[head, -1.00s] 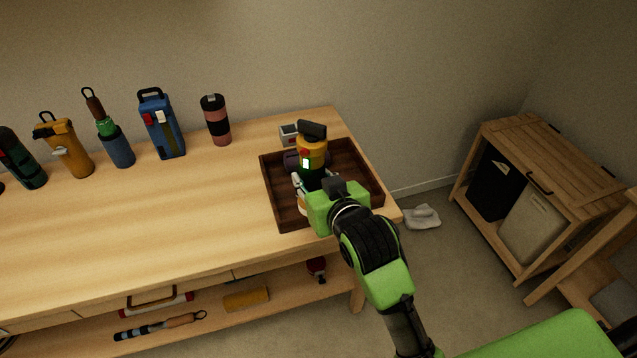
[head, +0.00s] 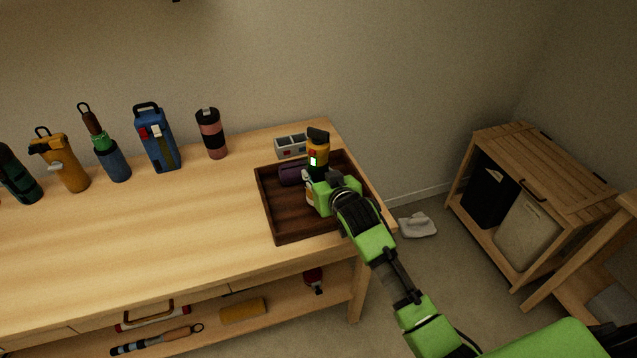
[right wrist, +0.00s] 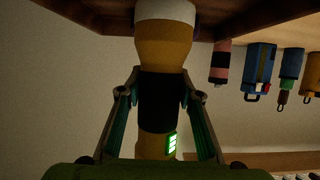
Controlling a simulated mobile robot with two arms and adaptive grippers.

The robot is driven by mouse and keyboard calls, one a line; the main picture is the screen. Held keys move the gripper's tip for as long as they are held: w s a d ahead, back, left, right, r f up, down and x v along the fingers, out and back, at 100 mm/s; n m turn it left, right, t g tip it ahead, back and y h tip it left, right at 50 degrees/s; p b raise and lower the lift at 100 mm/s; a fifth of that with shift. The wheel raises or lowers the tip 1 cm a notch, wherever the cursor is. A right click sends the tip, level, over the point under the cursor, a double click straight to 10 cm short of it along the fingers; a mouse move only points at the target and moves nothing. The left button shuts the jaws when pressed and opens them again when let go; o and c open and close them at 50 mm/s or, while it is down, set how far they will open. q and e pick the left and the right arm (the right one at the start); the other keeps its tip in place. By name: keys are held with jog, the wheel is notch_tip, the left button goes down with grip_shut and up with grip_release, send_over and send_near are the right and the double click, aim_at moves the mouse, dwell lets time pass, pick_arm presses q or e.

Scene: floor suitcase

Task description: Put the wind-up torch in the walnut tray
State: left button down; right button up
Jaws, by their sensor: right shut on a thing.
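The wind-up torch (head: 318,152) is orange-yellow with a black top, a black grip band and a small lit panel. My right gripper (head: 322,182) is shut on it around the black band and holds it upright over the walnut tray (head: 284,234). In the right wrist view the torch (right wrist: 163,50) shows between the fingers (right wrist: 160,95), with its white end toward dark wood at the picture's top. I cannot tell whether that end touches the tray floor. The tray sits at the table's right end. My left gripper is not in view.
A dark purple roll (head: 292,175) lies in the tray's back left. A grey divided box (head: 290,147) stands behind the tray. The table's middle (head: 170,225) is clear.

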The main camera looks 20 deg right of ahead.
jog(key=shift+w+d+f, duration=0.1)
jog(key=shift+w+f, duration=0.1)
jog(key=shift+f, duration=1.5)
jog(key=o, duration=1.3)
jog(key=shift+f, duration=0.1)
jog(key=v, duration=1.2)
